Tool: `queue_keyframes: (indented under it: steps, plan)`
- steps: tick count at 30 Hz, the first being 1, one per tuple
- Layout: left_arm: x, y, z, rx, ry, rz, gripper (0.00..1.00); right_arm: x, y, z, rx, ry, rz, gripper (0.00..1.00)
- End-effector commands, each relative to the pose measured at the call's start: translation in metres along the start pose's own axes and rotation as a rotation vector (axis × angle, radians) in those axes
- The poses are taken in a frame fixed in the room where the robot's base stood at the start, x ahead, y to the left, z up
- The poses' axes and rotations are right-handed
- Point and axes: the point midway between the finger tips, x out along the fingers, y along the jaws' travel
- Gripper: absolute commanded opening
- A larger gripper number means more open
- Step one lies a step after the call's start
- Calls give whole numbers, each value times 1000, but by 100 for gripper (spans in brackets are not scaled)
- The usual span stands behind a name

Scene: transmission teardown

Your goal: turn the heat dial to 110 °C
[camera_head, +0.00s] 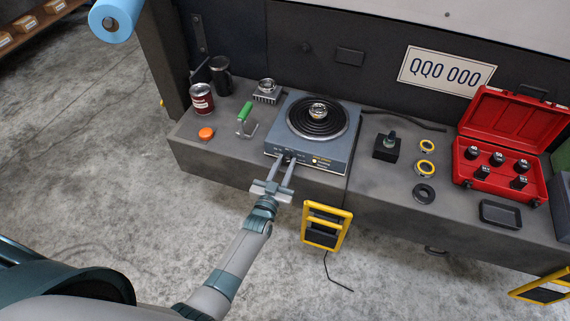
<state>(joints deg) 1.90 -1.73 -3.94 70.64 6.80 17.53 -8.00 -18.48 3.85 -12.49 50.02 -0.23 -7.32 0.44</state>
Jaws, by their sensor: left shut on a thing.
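The hot plate (352,141) is a blue-grey box with a round black coil on top, standing near the middle of the bench. A small metal ring-shaped part (318,111) sits at the centre of the coil. The heat dial (289,158) is a small dark knob on the front panel, mostly hidden by my fingers; its setting is too small to read. My left gripper (286,163) reaches up from below and is shut on the dial. My right gripper is not in view.
A red can (201,98), a dark mug (220,76), an orange button (206,134) and a green-handled tool (244,115) stand left of the hot plate. A black switch box (386,147), rings (425,168) and an open red case (501,150) lie right. A yellow frame (342,232) hangs at the bench front.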

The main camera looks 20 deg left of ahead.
Motion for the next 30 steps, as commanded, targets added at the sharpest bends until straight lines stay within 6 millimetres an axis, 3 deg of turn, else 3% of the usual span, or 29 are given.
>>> queue_keyframes:
  steps: [10,11,12,13,23,30]
  plan:
    - [-1,0,3,2,-5,1,3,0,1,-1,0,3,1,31]
    - [-1,0,3,2,-5,1,33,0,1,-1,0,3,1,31]
    - [-1,0,2,2,-5,1,42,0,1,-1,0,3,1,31]
    - [-1,0,2,2,-4,1,44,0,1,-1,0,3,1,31]
    - [-1,0,1,1,-2,0,44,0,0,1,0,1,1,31]
    - [-14,0,2,1,-1,0,44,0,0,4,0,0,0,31]
